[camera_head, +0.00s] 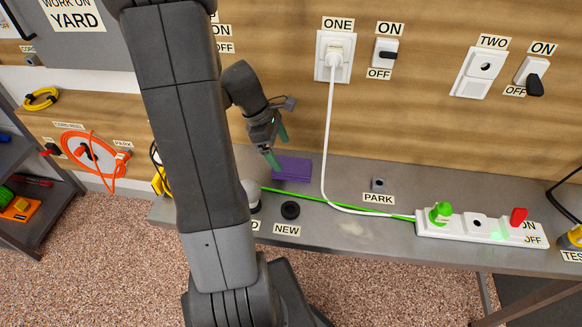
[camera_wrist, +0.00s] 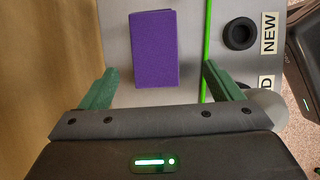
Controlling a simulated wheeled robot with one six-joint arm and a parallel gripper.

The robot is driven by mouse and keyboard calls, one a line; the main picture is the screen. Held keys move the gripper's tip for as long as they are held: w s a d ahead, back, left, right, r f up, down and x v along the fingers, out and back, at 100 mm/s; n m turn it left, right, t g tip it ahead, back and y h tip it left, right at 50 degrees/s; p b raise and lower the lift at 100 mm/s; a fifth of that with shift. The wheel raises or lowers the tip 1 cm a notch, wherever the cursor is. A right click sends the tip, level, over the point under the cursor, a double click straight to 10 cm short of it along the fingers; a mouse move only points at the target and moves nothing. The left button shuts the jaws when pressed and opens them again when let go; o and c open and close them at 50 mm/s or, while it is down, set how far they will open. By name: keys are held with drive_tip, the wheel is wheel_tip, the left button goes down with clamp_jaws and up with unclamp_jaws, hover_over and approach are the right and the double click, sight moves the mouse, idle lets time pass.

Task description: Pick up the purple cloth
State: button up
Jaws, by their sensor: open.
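The purple cloth (camera_head: 292,168) is a flat folded rectangle lying on the grey bench near the wooden back wall. My gripper (camera_head: 277,150) is above it and a little to its left in the head view, with green fingers pointing down. In the wrist view the cloth (camera_wrist: 154,48) lies ahead of the open gripper (camera_wrist: 160,85), between the lines of its two green fingers. The fingers are apart and hold nothing. The height left between the fingertips and the cloth is hard to tell.
A green cord (camera_head: 320,199) runs along the bench just in front of the cloth. A black ring (camera_head: 290,210) sits by the NEW label. A white power strip (camera_head: 480,226) with a green plug stands at the right. A white cable (camera_head: 327,130) hangs from outlet ONE.

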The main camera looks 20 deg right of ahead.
sight(291, 165)
drive_tip(key=shift+w+d+x, duration=0.1)
drive_tip(key=shift+w+x, duration=0.05)
drive_tip(key=shift+x, duration=1.6)
drive_tip(key=shift+w+d+x, duration=0.1)
drive_tip(key=shift+d+x, duration=0.05)
drive_tip(key=shift+x, duration=1.55)
drive_tip(key=c, duration=1.1)
